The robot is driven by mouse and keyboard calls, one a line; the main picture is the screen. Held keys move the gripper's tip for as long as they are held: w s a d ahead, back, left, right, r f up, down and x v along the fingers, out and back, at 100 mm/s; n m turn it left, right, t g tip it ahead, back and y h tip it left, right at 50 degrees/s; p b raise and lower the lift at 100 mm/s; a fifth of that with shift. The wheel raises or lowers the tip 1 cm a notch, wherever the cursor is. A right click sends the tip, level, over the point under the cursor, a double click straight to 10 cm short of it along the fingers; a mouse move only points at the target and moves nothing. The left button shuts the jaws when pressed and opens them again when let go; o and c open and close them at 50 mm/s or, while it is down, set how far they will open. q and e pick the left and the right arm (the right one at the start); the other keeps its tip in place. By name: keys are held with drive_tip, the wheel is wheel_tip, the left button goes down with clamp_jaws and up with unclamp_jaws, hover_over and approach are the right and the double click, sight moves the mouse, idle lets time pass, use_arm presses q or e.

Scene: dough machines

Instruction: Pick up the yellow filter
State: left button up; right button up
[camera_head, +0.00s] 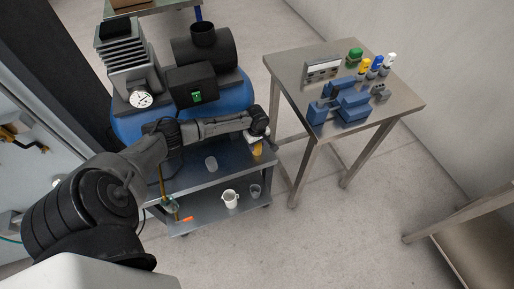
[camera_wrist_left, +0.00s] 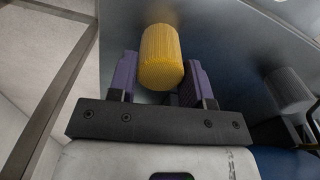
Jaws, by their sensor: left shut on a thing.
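The yellow filter (camera_wrist_left: 160,58) is a ribbed cylinder between the two purple finger pads of my left gripper (camera_wrist_left: 157,78) in the left wrist view. The gripper is shut on it. In the head view the yellow filter (camera_head: 257,149) shows small, just below my left gripper (camera_head: 258,141), at the right end of the cart's upper shelf (camera_head: 228,163). I cannot tell whether the filter touches the shelf. My right gripper is not in view.
A pale cylinder (camera_head: 211,163) stands on the upper shelf, left of the filter. A white jug (camera_head: 230,198) and a clear cup (camera_head: 254,191) stand on the lower shelf. A steel table (camera_head: 400,100) with blue parts (camera_head: 352,108) is to the right, with open floor in front.

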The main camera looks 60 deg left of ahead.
use_arm(q)
drive_tip(key=shift+c, duration=1)
drive_tip(key=shift+r, duration=0.1)
